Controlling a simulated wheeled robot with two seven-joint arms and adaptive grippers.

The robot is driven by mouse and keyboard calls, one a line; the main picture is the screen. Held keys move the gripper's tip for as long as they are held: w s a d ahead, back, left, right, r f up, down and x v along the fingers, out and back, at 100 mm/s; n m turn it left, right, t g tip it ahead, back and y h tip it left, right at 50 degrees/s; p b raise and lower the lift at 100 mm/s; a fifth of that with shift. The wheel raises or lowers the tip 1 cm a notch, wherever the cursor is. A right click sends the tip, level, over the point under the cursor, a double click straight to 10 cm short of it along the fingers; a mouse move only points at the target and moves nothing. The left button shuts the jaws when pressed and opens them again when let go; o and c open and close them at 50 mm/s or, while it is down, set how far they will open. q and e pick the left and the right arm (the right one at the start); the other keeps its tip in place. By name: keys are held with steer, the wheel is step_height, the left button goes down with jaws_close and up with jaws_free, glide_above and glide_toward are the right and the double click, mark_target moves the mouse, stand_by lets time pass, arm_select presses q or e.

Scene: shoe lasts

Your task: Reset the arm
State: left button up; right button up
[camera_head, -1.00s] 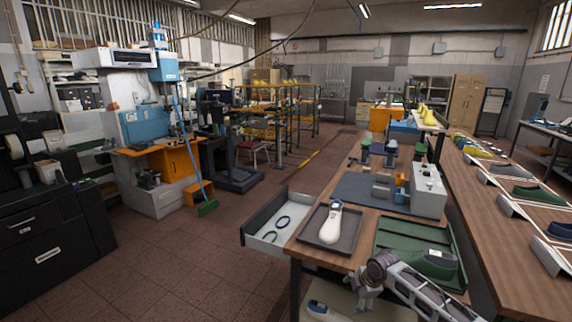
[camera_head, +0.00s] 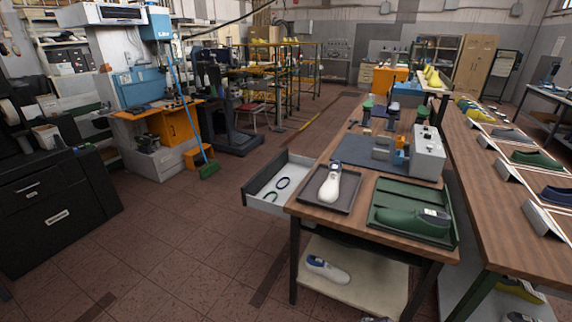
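Neither gripper can be made out in the head view now. A small grey piece (camera_head: 376,319) at the bottom edge may be part of my arm, but too little of it shows to tell. A white shoe last (camera_head: 330,184) lies in a dark tray (camera_head: 347,205) on the wooden workbench (camera_head: 304,206). A green shoe last (camera_head: 411,221) lies in a green tray (camera_head: 391,188) to its right.
An open drawer (camera_head: 262,204) with two rings juts left from the bench. A white-and-blue last (camera_head: 327,268) lies on the lower shelf (camera_head: 372,287). A long bench (camera_head: 511,228) with several lasts stands right. The floor (camera_head: 180,255) at left is clear.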

steer(key=s+f+m+g, duration=0.1)
steer(key=s+f+m, duration=0.1)
steer(key=s+f, duration=0.6)
steer(key=s+f+m, duration=0.2)
steer(key=s+f, duration=0.2)
steer(key=s, duration=0.8)
steer(key=s+a+f+m+g, duration=0.1)
steer(key=s+f, duration=0.2)
steer(key=s, duration=0.9)
steer(key=s+a+f+m+g, duration=0.1)
steer(key=s+f+m, duration=0.1)
steer(key=s, duration=0.9)
steer(key=shift+s+a+f+h, duration=0.3)
steer(key=shift+s+a+f, duration=0.1)
steer(key=shift+f, duration=0.25)
steer(key=shift+a, duration=0.1)
